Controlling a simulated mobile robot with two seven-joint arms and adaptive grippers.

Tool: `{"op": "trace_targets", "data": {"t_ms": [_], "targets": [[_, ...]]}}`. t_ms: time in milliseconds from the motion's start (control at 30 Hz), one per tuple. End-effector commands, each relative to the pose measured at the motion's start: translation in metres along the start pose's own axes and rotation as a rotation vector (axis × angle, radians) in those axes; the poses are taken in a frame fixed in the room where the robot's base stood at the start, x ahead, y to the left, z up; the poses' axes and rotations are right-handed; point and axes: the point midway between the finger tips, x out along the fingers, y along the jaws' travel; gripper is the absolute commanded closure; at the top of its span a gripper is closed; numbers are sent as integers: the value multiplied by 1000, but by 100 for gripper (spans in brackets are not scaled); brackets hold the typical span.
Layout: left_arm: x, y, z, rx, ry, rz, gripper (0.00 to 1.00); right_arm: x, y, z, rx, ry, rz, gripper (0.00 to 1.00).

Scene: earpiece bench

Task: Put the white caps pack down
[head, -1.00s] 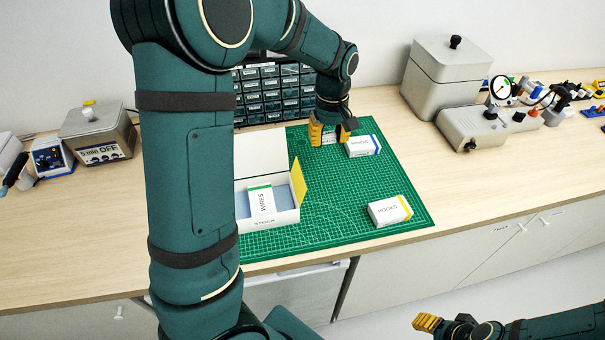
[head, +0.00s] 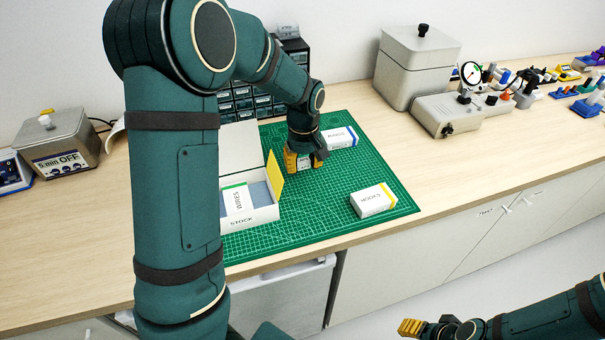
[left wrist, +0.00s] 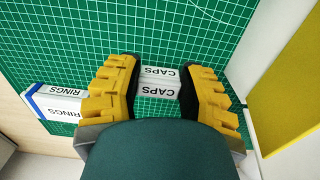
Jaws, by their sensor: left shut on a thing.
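My left gripper (head: 304,164) is shut on the white caps pack, which shows between its yellow fingers in the left wrist view (left wrist: 158,83) with CAPS lettering. The pack is over the green cutting mat (head: 318,222), between the stock box and the rings pack; I cannot tell whether it touches the mat. In the head view the fingers mostly hide it. My right gripper (head: 411,327) is at the lower right, away from the bench; its fingers are too small to read as open or shut.
The open stock box (head: 255,217) holds a wires pack (head: 236,199); its yellow flap (head: 274,176) stands up near my left gripper. A rings pack (head: 340,137) with a blue end and a hooks pack (head: 373,201) lie on the mat. Mat around them is clear.

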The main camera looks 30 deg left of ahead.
Motion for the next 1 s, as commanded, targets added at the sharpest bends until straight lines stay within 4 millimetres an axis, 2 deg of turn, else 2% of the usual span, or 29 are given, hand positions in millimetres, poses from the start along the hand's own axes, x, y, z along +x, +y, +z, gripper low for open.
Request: {"op": "trace_targets", "data": {"t_ms": [100,200,600,633,700,1000], "targets": [[23,0,1,0,-3,-3,77,7,2,-1,0,3,0,53],[34,0,0,0,-1,-1,77,9,3,-1,0,5,0,53],[38,0,0,0,-1,-1,77,10,4,-1,0,6,0,53],[38,0,0,0,-1,-1,50,10,4,-1,0,6,0,53],[37,0,0,0,-1,-1,32,10,4,-2,0,6,0,53],[36,0,0,0,0,0,32,9,3,-2,0,6,0,53]]}}
